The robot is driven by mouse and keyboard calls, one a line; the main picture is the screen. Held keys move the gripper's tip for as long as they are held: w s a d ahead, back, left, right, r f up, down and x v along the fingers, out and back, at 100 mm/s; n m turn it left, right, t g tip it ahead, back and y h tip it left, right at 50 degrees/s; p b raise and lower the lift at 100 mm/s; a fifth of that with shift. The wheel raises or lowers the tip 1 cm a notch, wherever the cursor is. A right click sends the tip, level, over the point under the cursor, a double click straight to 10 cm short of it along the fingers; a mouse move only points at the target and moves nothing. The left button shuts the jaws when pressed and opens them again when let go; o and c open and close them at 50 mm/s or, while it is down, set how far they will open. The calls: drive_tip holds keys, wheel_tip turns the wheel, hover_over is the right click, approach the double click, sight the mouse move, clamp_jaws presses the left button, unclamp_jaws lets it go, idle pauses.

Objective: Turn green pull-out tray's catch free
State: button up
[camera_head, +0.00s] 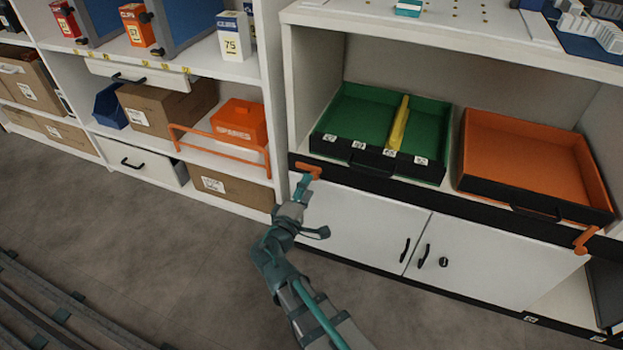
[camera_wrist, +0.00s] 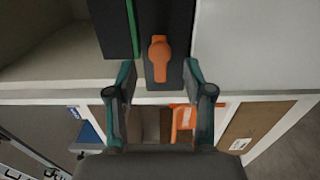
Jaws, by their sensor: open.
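The green pull-out tray (camera_head: 355,110) sits in the shelf bay with a yellow divider (camera_head: 398,122) in it. Its orange catch (camera_head: 308,169) is on the black rail below the tray's left front corner. In the wrist view the catch (camera_wrist: 159,58) lies along the black strip, between and just beyond my fingertips. My gripper (camera_head: 304,182) is close to the catch, and its teal fingers (camera_wrist: 158,75) stand apart on either side of it. A green edge of the tray (camera_wrist: 132,28) shows beside the strip.
An orange tray (camera_head: 525,155) stands right of the green one, with another orange catch (camera_head: 585,239) at its right end. White cabinet doors (camera_head: 365,230) with black handles are below. An orange guard bar (camera_head: 220,148) projects from the left shelf.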

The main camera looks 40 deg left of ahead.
drive_tip(key=v, duration=0.6)
drive_tip(key=shift+s, duration=0.3)
drive_tip(key=shift+d, duration=0.2)
drive_tip(key=w+d+f+m+g+h+p, duration=0.3)
drive_tip(key=d+f+m+g+h+p, duration=0.35)
drive_tip(key=d+f, duration=0.9)
drive_tip(key=s+d+f+m+g+h+p, duration=0.1)
drive_tip(key=s+d+m+g+p, duration=0.1)
drive_tip(key=d+g+p, duration=0.55)
drive_tip(key=s+d+f+m+g+h+p, duration=0.15)
drive_tip(key=d+p, duration=0.25)
drive_tip(key=d, duration=0.7)
drive_tip(key=s+d+r+m+g+y+p, duration=0.2)
drive_tip(key=s+d+r+m+g+p, duration=0.2)
drive_tip(key=s+d+p, duration=0.4)
drive_tip(key=s+d+r+m+g+y+p, duration=0.2)
drive_tip(key=s+d+r+m+g+p, duration=0.2)
drive_tip(key=s+d+r+m+p, duration=0.3)
drive_tip(key=shift+s+d+r+g+p, duration=0.45)
drive_tip(key=shift+d+r+p, duration=0.45)
drive_tip(key=shift+d+p, duration=1.65)
